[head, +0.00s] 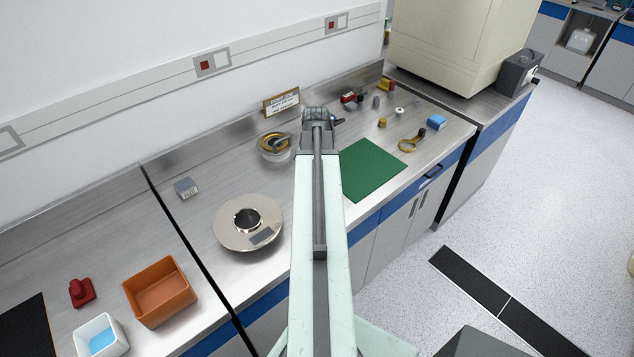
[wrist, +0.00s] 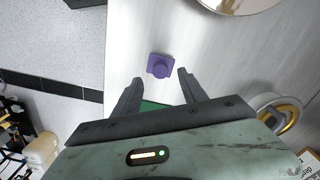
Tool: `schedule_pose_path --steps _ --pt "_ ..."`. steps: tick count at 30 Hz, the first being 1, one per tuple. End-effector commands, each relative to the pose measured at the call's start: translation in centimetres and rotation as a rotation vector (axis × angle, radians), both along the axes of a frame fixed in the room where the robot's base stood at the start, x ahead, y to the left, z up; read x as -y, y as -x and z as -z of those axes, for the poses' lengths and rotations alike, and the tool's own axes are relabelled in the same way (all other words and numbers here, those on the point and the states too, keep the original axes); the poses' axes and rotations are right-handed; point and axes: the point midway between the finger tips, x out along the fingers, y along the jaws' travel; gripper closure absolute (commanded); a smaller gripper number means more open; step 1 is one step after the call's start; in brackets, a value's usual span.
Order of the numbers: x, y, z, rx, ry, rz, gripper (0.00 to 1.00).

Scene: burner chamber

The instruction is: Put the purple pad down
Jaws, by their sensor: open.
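The purple pad (wrist: 160,66), a small squarish block with a round knob, appears to rest on the steel counter (wrist: 215,55) in the wrist view. My gripper (wrist: 160,78) is open, one finger on each side below the pad in the picture. The pad lies just beyond the fingertips, with a visible gap on both sides, and nothing is held between the fingers. In the head view my arm hides the pad, and my fingers cannot be made out there.
A green mat (head: 370,170) lies right of my arm. A round steel device (head: 248,223) and a brass-ringed dish (head: 274,146) stand left of it. An orange bin (head: 160,291) is farther left. Several small items, including a blue block (head: 437,122), stand at the back right.

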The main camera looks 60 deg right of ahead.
Motion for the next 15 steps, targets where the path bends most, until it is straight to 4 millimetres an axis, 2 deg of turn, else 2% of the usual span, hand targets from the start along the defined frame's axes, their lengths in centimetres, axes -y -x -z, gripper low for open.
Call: schedule_pose_path --steps 1,5,8,15 --pt "0.0 0.0 -2.5 0.0 0.0 0.0 0.5" --pt "0.0 0.0 -4.6 0.0 0.0 0.001 0.5" --pt "0.0 0.0 -5.1 0.0 0.0 0.001 0.5" --pt "0.0 0.1 -4.9 0.0 0.0 0.001 0.5"
